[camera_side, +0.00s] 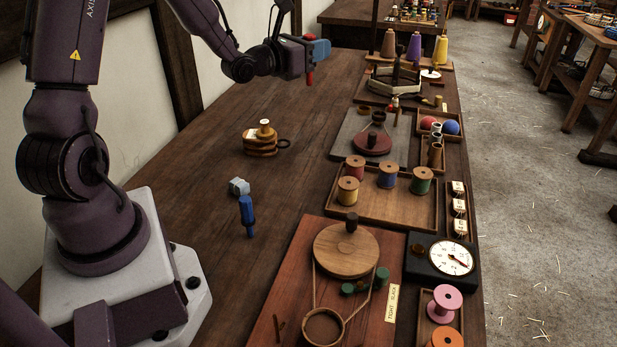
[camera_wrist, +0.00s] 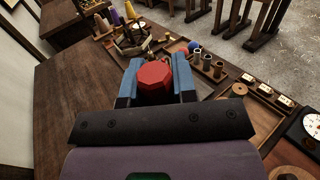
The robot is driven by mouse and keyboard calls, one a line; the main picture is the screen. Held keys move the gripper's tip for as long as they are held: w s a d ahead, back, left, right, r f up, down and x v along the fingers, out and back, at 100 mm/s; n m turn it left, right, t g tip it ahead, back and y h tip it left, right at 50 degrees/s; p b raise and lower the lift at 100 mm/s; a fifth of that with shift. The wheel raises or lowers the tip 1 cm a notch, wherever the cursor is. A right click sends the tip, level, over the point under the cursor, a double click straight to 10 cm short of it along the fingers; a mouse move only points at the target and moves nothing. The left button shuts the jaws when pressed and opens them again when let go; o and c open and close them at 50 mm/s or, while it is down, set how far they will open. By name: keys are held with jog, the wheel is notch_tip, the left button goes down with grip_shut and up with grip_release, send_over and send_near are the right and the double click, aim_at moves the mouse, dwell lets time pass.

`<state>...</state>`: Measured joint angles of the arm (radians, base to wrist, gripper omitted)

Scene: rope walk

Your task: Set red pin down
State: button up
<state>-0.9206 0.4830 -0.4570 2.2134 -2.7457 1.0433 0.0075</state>
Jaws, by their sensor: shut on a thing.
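My gripper (camera_side: 319,50) is shut on the red pin (camera_side: 310,78), whose lower end shows below the blue fingers in the side view. The pin hangs upright in the air above the far part of the wooden table. In the wrist view the red pin's faceted head (camera_wrist: 154,76) sits between the two blue fingers of my gripper (camera_wrist: 155,82). The pin's middle is hidden by the fingers.
A grey block (camera_side: 239,187) and a stacked wooden piece (camera_side: 260,141) stand on the table (camera_side: 205,150). To the right are a spool tray (camera_side: 395,213), a grey board with a red disc (camera_side: 372,142), and a pulley board (camera_side: 285,285). The table's middle is largely bare.

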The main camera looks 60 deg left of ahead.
notch_tip(320, 180, down, 24)
jog(key=shift+f, duration=0.1)
dwell(0.6)
jog(key=shift+f, duration=0.15)
jog(key=o, duration=0.9)
